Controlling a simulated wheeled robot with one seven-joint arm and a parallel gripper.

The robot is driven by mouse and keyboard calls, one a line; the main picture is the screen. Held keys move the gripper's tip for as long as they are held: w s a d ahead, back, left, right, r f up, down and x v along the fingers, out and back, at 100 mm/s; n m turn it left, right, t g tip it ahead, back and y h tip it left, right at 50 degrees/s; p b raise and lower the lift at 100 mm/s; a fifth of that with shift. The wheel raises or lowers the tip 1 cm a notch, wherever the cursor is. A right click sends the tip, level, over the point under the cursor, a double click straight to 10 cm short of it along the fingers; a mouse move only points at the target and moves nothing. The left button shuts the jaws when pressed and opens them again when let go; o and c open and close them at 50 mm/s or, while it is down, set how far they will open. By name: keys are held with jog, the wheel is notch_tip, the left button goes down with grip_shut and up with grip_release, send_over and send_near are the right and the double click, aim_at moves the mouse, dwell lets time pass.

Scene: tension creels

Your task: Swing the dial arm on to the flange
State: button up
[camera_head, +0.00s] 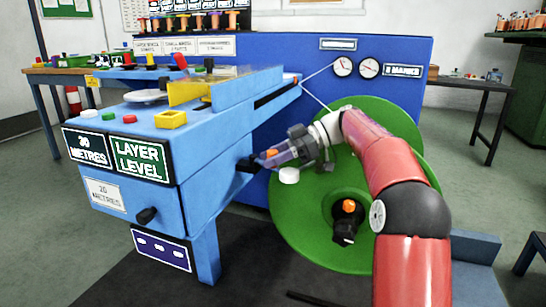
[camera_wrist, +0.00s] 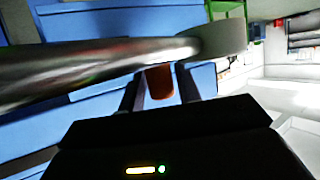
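My gripper (camera_head: 270,158) reaches left in front of the green flange (camera_head: 385,115), near the side of the blue machine. An orange piece (camera_head: 271,153) shows at its fingertips. In the wrist view the same orange piece (camera_wrist: 159,82) stands between the two dark fingers (camera_wrist: 160,92), which are apart with a narrow gap beside it. A grey metal bar (camera_wrist: 90,70) with a pale round end (camera_wrist: 224,38) crosses that view; it looks like the dial arm. In the head view a white round end (camera_head: 289,176) sits just below my gripper, over the flange's left edge. Contact with the flange is unclear.
The blue machine body (camera_head: 215,190) with a black knob (camera_head: 146,215) stands left. A black hub with an orange knob (camera_head: 349,206) projects from the flange's front. Two gauges (camera_head: 368,68) sit on the blue back panel (camera_head: 300,50). A thin line runs above my gripper.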

jog(key=p+v, duration=0.1)
jog(key=v, duration=0.6)
jog(key=shift+d+p, duration=0.4)
jog(key=shift+r, duration=0.1)
jog(key=shift+c, duration=0.4)
